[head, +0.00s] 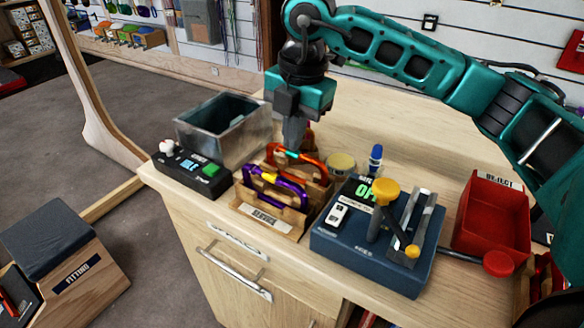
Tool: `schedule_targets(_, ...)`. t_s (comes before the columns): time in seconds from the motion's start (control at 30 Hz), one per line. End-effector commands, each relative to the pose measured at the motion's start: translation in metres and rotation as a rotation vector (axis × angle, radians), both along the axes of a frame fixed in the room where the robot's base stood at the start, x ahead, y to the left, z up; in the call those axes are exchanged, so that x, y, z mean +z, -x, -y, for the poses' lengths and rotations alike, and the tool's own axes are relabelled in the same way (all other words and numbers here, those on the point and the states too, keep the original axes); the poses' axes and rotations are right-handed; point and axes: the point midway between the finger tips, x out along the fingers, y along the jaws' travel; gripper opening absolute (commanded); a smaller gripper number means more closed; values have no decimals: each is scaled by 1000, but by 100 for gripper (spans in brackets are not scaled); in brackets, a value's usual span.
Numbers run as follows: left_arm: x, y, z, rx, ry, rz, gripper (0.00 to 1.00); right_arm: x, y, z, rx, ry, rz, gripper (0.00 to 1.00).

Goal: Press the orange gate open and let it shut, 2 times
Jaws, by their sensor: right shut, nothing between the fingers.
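In the head view, an orange carabiner (312,158) sits in a wooden rack (273,219) on the workbench, behind a purple carabiner (287,188) with a yellow part. The orange carabiner has a small teal part near its upper left. My right gripper (293,146) points down, shut and empty, at the left end of the orange carabiner. Its fingertips are close to it; I cannot tell whether they touch. Whether the gate is pressed in is too small to tell. My left gripper is not in view.
A grey metal bin (222,128) and a black box with a green button (188,169) stand left of the rack. A blue test device (375,262) with a yellow knob stands to its right. A red reject tray (492,215) lies at the far right. The bench behind is mostly clear.

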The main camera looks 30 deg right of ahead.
Motion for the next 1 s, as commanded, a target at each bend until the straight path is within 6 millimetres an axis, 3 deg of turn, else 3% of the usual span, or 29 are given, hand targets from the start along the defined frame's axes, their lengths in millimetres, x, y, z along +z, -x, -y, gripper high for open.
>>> schedule_targets(0.53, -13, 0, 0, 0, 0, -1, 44, -18, 0, 0, 0, 1, -2, 0)
schedule_targets(0.73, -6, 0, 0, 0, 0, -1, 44, -9, 0, 0, 0, 1, -2, 0)
schedule_targets(1.0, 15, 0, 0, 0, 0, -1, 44, 19, 0, 0, 0, 1, -2, 0)
